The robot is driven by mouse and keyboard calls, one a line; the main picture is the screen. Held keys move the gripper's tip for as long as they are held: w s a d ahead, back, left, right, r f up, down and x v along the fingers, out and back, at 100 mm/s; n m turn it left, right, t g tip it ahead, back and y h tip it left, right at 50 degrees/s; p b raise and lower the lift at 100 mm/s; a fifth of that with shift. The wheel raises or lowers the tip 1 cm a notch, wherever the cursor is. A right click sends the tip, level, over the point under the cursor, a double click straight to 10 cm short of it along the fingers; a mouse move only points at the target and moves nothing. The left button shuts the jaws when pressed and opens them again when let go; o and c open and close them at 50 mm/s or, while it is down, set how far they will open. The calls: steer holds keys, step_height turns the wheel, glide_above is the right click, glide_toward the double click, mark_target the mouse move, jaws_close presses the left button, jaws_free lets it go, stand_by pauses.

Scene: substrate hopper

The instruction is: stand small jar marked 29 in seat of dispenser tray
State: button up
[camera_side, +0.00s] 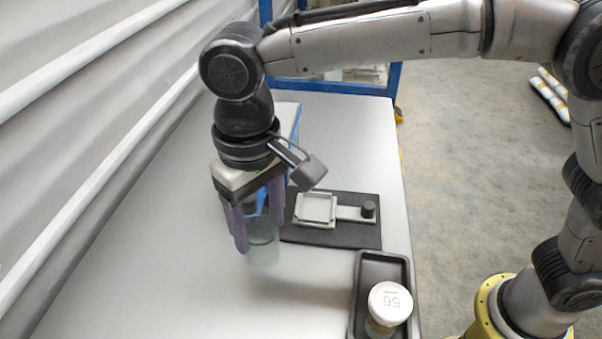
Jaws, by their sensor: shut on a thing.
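My gripper (258,228) points down over the table, with its purple fingers shut on a small clear jar (262,230). The fingers partly cover the jar, and no number on it can be read. I cannot tell whether its base touches the table. To its right is a dark plate (340,238) bearing a pale square seat (316,208), which looks empty, and a short arm with a black knob (368,209). Which part is the dispenser tray is not clearly marked.
A black oblong tray (359,290) at the front right holds a white-lidded jar (390,303); its lid number is turned and hard to read. A blue and white object (290,112) stands behind my gripper. The table's left and front are clear; a pale corrugated wall (80,120) borders the left.

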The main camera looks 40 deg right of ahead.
steer(key=s+a+f, duration=0.2)
steer(key=s+a, duration=0.2)
steer(key=a, duration=0.4)
steer(key=shift+f, duration=4.1)
steer(key=shift+f, duration=0.3)
steer(key=o, duration=1.2)
step_height(320, 180, up, 8)
steer(key=shift+f, duration=0.25)
